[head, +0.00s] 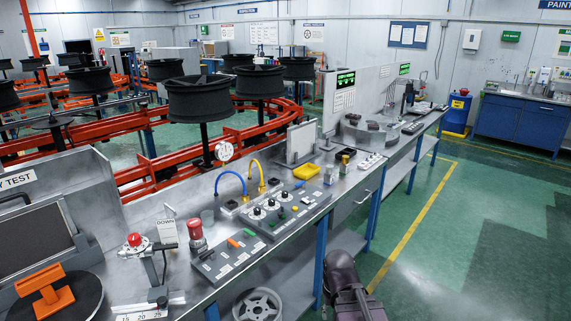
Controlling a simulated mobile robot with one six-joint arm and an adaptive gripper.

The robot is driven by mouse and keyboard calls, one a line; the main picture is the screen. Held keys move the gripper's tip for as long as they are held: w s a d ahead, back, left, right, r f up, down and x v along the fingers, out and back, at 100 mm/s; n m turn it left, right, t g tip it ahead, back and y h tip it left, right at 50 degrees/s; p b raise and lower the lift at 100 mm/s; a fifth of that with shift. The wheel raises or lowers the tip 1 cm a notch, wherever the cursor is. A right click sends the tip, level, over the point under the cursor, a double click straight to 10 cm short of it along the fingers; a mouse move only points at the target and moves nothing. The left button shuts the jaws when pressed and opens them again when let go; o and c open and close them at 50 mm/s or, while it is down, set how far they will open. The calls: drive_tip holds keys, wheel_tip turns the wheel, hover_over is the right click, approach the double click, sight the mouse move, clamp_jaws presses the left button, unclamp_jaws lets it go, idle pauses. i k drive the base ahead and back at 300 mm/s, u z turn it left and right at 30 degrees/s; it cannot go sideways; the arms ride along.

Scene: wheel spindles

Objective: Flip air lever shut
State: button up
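A dark control panel (238,256) lies at the bench's front edge, with a small orange lever (234,243) and a small green lever (250,232) on it. Behind it a blue hose (231,174) and a yellow hose (257,172) arch up from the bench, near a round white gauge (225,151). I cannot tell which small handle is the air lever, or whether it is open or shut. A dark jointed shape (345,283) at the bottom, right of the bench, appears to be part of my arm. My gripper's fingers do not show.
A red-capped post (195,234), a knob panel (272,212) and a yellow tray (306,171) crowd the bench. An orange fixture (46,293) sits at lower left. Black wheels (199,98) stand on spindles behind. The green floor (440,250) to the right is clear.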

sight(302, 183)
drive_tip(key=u, duration=0.05)
drive_tip(key=k, duration=0.6)
drive_tip(key=z, duration=0.5)
drive_tip(key=i, duration=1.75)
drive_tip(key=u, duration=0.2)
